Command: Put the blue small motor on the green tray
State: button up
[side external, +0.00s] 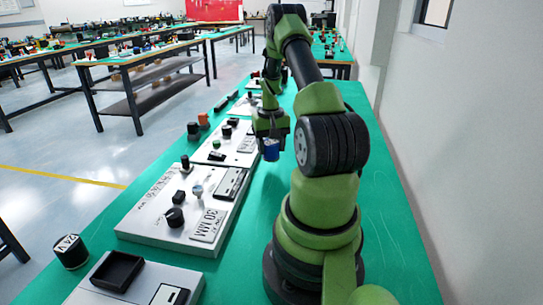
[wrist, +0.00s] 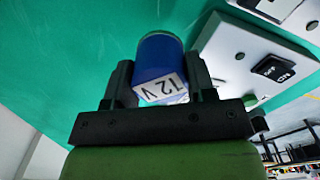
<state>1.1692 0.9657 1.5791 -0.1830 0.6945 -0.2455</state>
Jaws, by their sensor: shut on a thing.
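The blue small motor (side external: 271,152) is a short blue cylinder with a white "12 V" label, which shows in the wrist view (wrist: 158,55). My gripper (side external: 271,140) is shut on it, with one black finger on each side in the wrist view (wrist: 159,75). The motor hangs below my gripper over the green tabletop, beside the white panels. I cannot make out a green tray apart from the green table surface.
White panels with black parts and knobs (side external: 140,222) line the table's left side. A black "24 V" motor (side external: 70,252) stands at the front left, near a black open box (side external: 117,271). The green tabletop (side external: 385,225) is bare at right, beside the wall.

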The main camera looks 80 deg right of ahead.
aim_at(271, 157)
jog(key=shift+f, duration=1.85)
jog(key=o, duration=0.9)
jog(key=shift+f, duration=0.15)
jog(key=shift+c, duration=0.2)
